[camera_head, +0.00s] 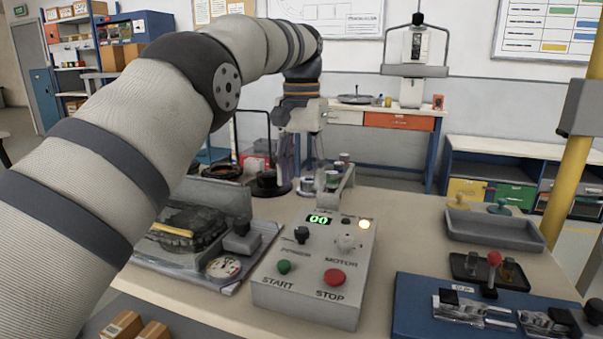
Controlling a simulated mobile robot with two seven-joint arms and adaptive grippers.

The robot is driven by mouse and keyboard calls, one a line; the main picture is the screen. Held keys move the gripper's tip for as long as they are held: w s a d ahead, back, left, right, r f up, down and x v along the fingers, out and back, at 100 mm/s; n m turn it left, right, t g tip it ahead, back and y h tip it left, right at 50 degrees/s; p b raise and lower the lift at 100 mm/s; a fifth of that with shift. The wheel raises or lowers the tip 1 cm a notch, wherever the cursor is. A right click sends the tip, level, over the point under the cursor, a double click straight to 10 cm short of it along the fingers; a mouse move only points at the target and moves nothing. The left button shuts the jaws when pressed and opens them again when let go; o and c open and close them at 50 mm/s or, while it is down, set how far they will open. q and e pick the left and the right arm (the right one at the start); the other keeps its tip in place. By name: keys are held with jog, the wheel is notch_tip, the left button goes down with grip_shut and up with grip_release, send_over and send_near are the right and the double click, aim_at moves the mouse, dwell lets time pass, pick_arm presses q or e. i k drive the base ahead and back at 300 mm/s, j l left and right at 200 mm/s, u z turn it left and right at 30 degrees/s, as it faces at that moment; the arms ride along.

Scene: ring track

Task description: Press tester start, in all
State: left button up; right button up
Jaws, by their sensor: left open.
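The tester is a grey control box (306,294) standing on the table in the middle of the head view. Its green START button (284,267) is at the front left and its red STOP button (334,277) at the front right. Behind them are a black POWER knob (302,235) and a pale MOTOR knob (346,242). My left gripper (298,165) points down behind the box, open, apart from the buttons. My right gripper is out of view.
Left of the tester is a fixture (188,228) with a dial gauge (223,267). Behind it stand small cups on a rack (336,190). At right are a grey tray (492,232), a dark tray with a red-knobbed lever (494,258) and a blue panel (420,305).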

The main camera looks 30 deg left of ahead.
aim_at(284, 266)
jog(key=k, duration=1)
